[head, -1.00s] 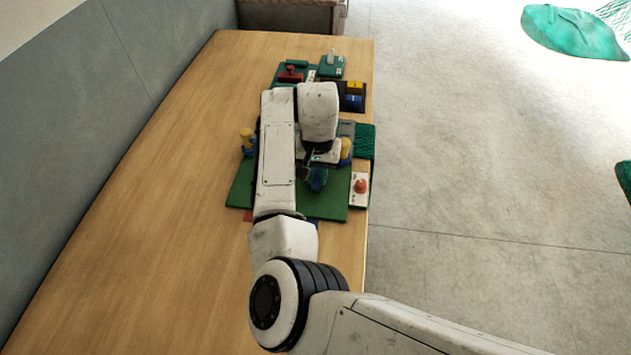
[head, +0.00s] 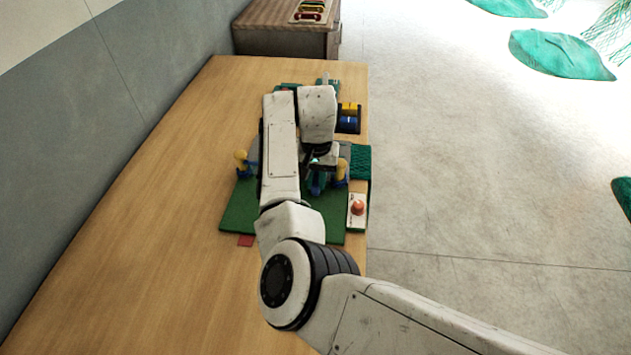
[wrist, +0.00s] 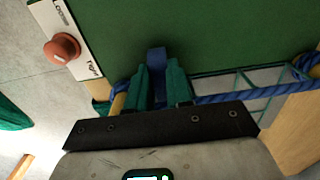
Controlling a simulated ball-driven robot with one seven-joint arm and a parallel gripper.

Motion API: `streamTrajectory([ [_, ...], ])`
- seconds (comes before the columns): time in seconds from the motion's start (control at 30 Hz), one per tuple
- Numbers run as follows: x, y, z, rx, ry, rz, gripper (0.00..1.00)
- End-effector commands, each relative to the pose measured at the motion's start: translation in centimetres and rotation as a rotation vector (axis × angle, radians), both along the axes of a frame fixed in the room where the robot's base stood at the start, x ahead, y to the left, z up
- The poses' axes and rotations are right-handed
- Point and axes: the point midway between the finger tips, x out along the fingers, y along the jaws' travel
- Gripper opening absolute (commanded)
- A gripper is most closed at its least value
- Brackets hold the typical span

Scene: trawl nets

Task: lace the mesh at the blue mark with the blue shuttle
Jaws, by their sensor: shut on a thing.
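My gripper (wrist: 164,88) is shut on the blue shuttle (wrist: 157,60), whose blue end sticks out between the two teal fingers in the wrist view. In the head view, my gripper (head: 315,184) is above the green mat (head: 238,213), between two yellow posts. The mesh (wrist: 238,82) shows as thin teal lines right of my fingers, along a blue rope (wrist: 245,94). My fingers overlap the rope line; I cannot tell whether the shuttle touches the mesh. I cannot make out the blue mark. My arm hides much of the mesh in the head view.
Yellow posts (head: 241,158) and (head: 342,169) stand either side. A red knob (head: 357,208) on a white plate is at the right table edge, labelled for loosening and tightening. A holder with yellow and blue spools (head: 348,120) is farther back. The table (head: 130,260) is clear at left.

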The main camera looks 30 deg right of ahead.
Motion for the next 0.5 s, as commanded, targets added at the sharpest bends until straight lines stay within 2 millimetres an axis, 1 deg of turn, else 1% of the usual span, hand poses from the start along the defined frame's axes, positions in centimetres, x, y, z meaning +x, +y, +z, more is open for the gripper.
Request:
streamTrajectory([
  [0.17,0.01,0.00,0.04,0.000,0.000,0.000,0.00],
  [0.2,0.01,0.00,0.04,0.000,0.000,0.000,0.22],
  [0.5,0.00,0.00,0.03,0.000,0.000,0.000,0.50],
])
